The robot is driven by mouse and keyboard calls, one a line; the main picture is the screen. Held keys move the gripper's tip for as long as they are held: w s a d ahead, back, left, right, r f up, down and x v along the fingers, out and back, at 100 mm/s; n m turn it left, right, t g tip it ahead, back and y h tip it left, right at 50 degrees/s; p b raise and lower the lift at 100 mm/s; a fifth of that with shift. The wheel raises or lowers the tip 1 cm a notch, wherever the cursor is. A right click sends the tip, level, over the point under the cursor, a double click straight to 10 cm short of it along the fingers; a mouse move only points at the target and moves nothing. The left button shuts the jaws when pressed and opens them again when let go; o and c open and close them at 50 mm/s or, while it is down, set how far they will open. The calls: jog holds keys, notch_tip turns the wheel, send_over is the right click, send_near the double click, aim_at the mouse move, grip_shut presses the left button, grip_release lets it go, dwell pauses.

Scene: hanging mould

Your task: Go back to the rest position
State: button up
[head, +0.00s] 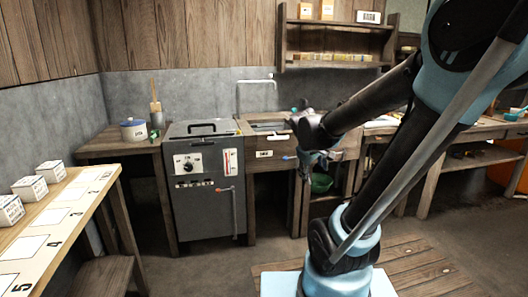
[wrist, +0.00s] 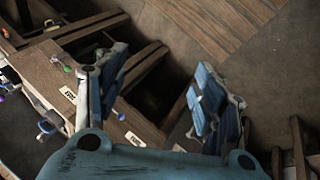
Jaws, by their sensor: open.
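My gripper (head: 308,160) hangs at the end of my arm near the middle of the head view, in front of the wooden sink bench (head: 262,142) as seen from there. In the wrist view its two blue-padded fingers (wrist: 158,82) stand wide apart. Nothing shows between them except the floor and dark furniture gaps behind. The gripper is open and empty. My arm is bent, with its upper links at the right of the head view. No object is held.
A grey metal cabinet (head: 206,205) with a dial stands left of the sink bench. A numbered board (head: 55,222) with several white boxes lies at the left. A shelf (head: 338,27) hangs above. Floor is open in front of the cabinet.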

jog(key=s+f+m+g+y, duration=0.1)
jog(key=s+f+m, duration=0.2)
jog(key=s, duration=0.6)
jog(key=s+f+m+g+y, duration=0.2)
jog(key=s+f+m, duration=0.1)
jog(key=s, duration=0.7)
jog(key=shift+f, duration=0.6)
